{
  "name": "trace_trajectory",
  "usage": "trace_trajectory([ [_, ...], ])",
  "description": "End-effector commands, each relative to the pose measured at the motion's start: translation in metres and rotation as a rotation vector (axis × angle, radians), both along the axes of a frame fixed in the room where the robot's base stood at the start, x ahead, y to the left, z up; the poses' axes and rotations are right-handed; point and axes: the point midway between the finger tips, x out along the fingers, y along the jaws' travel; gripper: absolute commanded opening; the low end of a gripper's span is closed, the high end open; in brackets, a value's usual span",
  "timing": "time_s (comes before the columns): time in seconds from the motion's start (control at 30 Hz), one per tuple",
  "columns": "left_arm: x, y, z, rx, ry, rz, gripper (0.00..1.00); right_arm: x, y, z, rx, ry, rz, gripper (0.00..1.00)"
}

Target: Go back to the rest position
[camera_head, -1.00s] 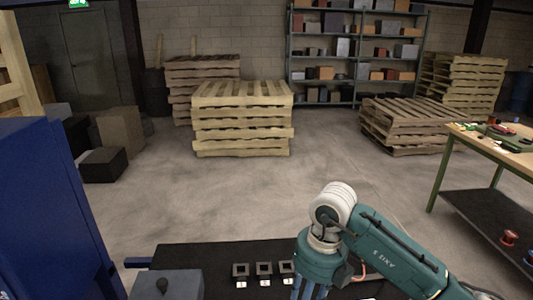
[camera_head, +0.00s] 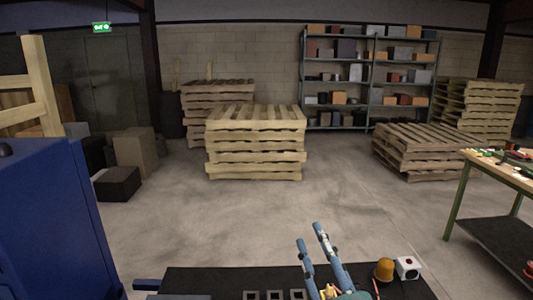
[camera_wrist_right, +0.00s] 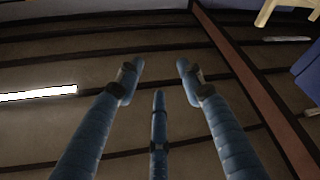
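My right gripper (camera_head: 312,236) rises from the bottom edge of the head view, with its blue fingers pointing up in front of the black work surface (camera_head: 212,278). Its fingers are spread and empty. In the right wrist view the gripper (camera_wrist_right: 158,72) shows three blue fingers standing apart with nothing between them, and the ceiling beams lie behind them. My left gripper is in neither view.
Several small square-holed pieces (camera_head: 274,295) lie at the bottom edge of the black surface. An orange dome (camera_head: 384,269) and a white button box (camera_head: 408,267) stand right of my gripper. A blue cabinet (camera_head: 45,215) is at left, a workbench (camera_head: 505,172) at right. Open floor lies beyond.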

Motion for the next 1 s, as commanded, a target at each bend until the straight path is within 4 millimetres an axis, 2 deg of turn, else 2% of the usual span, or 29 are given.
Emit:
trace_trajectory([
  [0.03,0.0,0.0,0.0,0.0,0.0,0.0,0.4,-0.001,-0.022,-0.031,0.045,0.115,-0.064,0.38],
  [0.1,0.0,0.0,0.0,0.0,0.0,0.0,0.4,-0.006,-0.051,-0.077,0.095,0.279,-0.147,0.38],
  [0.17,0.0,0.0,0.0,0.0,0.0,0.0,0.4,-0.018,-0.07,-0.117,0.129,0.421,-0.208,0.38],
  [0.2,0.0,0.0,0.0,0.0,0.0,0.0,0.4,-0.029,-0.081,-0.144,0.149,0.518,-0.243,0.38],
  [0.27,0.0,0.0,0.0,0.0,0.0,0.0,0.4,-0.05,-0.093,-0.183,0.171,0.66,-0.286,0.38],
  [0.3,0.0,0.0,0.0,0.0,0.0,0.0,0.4,-0.067,-0.1,-0.208,0.182,0.755,-0.312,0.38],
  [0.4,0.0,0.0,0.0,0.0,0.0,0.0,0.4,-0.114,-0.109,-0.258,0.201,0.973,-0.352,0.38],
  [0.5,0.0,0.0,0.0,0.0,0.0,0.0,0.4,-0.157,-0.11,-0.294,0.207,1.148,-0.369,0.38],
  [0.6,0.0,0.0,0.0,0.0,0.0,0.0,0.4,-0.196,-0.109,-0.317,0.207,1.291,-0.374,0.38],
  [0.7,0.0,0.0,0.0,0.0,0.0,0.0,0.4,-0.234,-0.106,-0.334,0.204,1.419,-0.371,0.38],
  [0.87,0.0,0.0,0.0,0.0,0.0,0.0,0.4,-0.291,-0.1,-0.351,0.194,1.604,-0.354,0.38],
  [1.0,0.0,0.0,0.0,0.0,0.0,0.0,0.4,-0.28,-0.098,-0.392,0.187,1.618,-0.356,0.38],
])
